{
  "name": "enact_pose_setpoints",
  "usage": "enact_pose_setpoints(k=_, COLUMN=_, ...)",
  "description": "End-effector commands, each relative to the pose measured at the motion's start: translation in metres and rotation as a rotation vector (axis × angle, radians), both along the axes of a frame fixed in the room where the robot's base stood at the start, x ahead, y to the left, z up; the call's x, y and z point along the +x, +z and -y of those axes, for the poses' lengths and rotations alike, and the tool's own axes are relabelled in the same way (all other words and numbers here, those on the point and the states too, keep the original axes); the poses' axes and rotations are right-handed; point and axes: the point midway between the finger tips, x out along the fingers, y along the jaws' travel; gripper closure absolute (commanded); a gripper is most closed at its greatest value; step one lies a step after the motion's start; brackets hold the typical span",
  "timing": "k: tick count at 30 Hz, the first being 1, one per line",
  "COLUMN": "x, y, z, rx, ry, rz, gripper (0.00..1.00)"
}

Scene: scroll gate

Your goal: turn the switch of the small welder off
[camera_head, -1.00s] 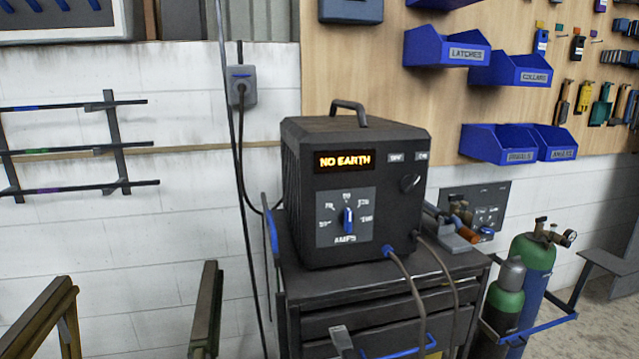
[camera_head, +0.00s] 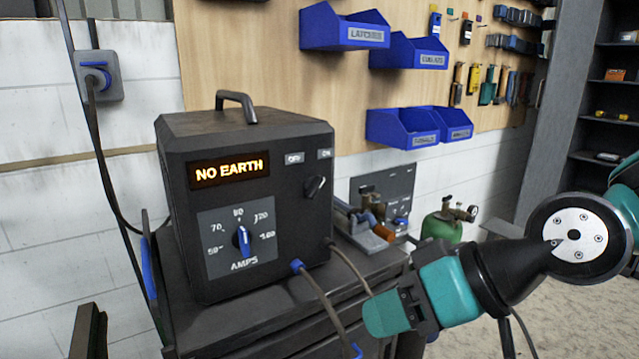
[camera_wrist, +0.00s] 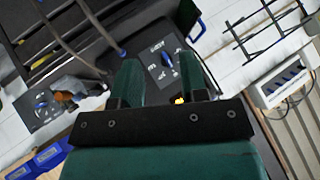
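The small welder (camera_head: 285,225) is a black box with a top handle, standing on a dark cart. Its lit display (camera_head: 228,169) reads NO EARTH. The black rotary switch (camera_head: 315,187) sits at the upper right of its front, below the OFF and ON labels. Its handle tilts up and right, towards ON. A blue AMPS knob (camera_head: 242,241) is lower left; it also shows in the wrist view (camera_wrist: 167,59). My gripper (camera_head: 384,312) is right of and below the switch, apart from the welder. In the wrist view my gripper (camera_wrist: 160,62) is open and empty; the switch cannot be made out there.
A cable plug (camera_head: 297,266) sticks out of the welder's lower front. A torch with a copper-coloured end (camera_head: 377,232) lies right of the welder, before a grey panel (camera_head: 385,185). A green cylinder (camera_head: 440,228) stands behind my arm. Blue bins (camera_head: 410,52) hang above.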

Motion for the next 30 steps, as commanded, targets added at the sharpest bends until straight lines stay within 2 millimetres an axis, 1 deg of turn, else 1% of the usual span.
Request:
enact_pose_setpoints(k=1, x=0.018, y=0.001, z=-0.011, rx=0.091, ry=-0.044, rz=0.040, gripper=0.60)
enact_pose_setpoints(k=4, x=0.055, y=0.013, z=-0.024, rx=0.273, ry=-0.158, rz=0.142, gripper=0.60)
enact_pose_setpoints(k=7, x=0.087, y=0.021, z=-0.024, rx=0.417, ry=-0.296, rz=0.229, gripper=0.60)
enact_pose_setpoints(k=10, x=0.113, y=0.027, z=-0.015, rx=0.518, ry=-0.430, rz=0.297, gripper=0.60)
enact_pose_setpoints(k=13, x=0.129, y=0.029, z=-0.005, rx=0.580, ry=-0.535, rz=0.344, gripper=0.60)
enact_pose_setpoints(k=16, x=0.138, y=0.030, z=0.003, rx=0.610, ry=-0.600, rz=0.372, gripper=0.60)
enact_pose_setpoints(k=19, x=0.144, y=0.031, z=0.004, rx=0.620, ry=-0.626, rz=0.382, gripper=0.60)
enact_pose_setpoints(k=23, x=0.155, y=0.035, z=-0.003, rx=0.622, ry=-0.628, rz=0.383, gripper=0.60)
enact_pose_setpoints(k=30, x=0.188, y=0.038, z=-0.026, rx=0.620, ry=-0.627, rz=0.384, gripper=0.60)
